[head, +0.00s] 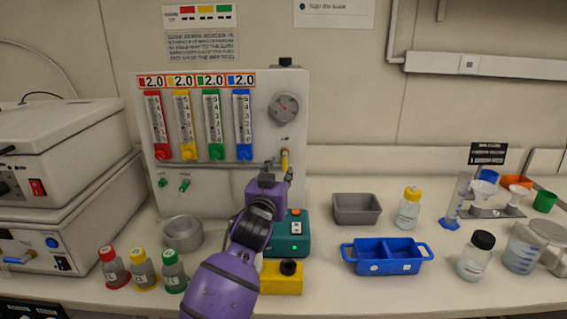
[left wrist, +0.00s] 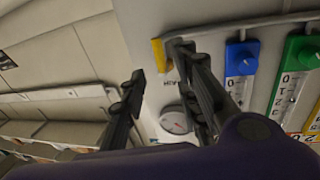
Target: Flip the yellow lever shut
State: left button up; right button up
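The yellow lever (head: 285,159) is on the lower right of the white gas panel, under the round dial, and looks upright. In the left wrist view the yellow lever (left wrist: 158,53) shows at the tip of one finger, inside the gap between the fingers. I cannot tell whether that finger touches it. My left gripper (head: 275,175) is just below and in front of the lever, partly hidden by my purple wrist. In the left wrist view the left gripper (left wrist: 157,66) has its fingers apart with nothing between them but the lever's edge. My right gripper is out of view.
The white panel (head: 262,135) carries several coloured flow meters and a round dial (head: 284,108). A teal box (head: 290,247) and a yellow box (head: 283,280) stand below my gripper. A blue tray (head: 388,257) and a grey bin (head: 356,208) are to the right.

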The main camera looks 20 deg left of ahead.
aim_at(284, 163)
pick_arm(q)
jog(key=w, duration=0.5)
jog(key=shift+w+a+f, duration=0.1)
jog(key=shift+a, duration=0.15)
jog(key=shift+w, duration=0.35)
jog(key=c, duration=0.7)
grip_shut()
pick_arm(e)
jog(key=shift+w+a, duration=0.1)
